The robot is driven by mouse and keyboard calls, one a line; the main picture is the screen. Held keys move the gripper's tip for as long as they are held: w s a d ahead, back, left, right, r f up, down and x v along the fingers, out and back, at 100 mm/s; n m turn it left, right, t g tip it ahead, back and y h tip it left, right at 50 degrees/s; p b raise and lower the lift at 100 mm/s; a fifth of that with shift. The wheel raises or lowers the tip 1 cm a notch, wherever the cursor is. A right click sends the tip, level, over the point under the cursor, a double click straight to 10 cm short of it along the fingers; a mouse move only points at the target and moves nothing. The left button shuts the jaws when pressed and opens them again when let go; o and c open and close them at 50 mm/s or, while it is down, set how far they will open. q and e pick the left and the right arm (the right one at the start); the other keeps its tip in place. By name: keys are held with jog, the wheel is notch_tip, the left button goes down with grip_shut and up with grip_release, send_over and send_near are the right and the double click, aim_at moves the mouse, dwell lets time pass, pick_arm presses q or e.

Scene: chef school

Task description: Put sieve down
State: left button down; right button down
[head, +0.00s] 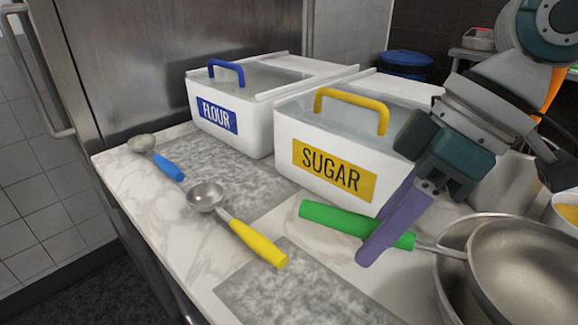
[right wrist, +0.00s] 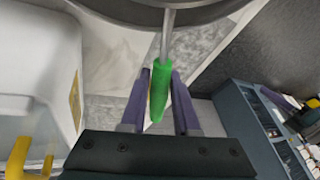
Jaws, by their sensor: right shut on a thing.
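The sieve has a green handle (head: 335,217), a thin metal rod and a round metal bowl (head: 535,275) at the right edge of the head view. My right gripper (head: 377,233), with purple fingers, is shut on the green handle. The handle also shows between the fingers in the right wrist view (right wrist: 159,90), with the rod running up to a dark round rim. The sieve's round part overlaps a metal mixing bowl (head: 449,280) on the counter. I cannot tell whether they touch. My left gripper is not in view.
A sugar bin (head: 290,135) and a flour bin (head: 257,140) stand behind the handle. A yellow-handled scoop (head: 206,197) and a blue-handled scoop (head: 142,143) lie on the left of the marble counter (head: 215,250). The front middle of the counter is clear.

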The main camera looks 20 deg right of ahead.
jog(key=c, duration=0.7)
grip_release()
jog(key=shift+o, duration=0.2)
jog(key=shift+r, duration=0.4)
jog(key=p+v, duration=0.1)
jog(key=v, duration=1.1)
jog(key=shift+r+p, duration=0.1)
jog(key=shift+p, duration=0.2)
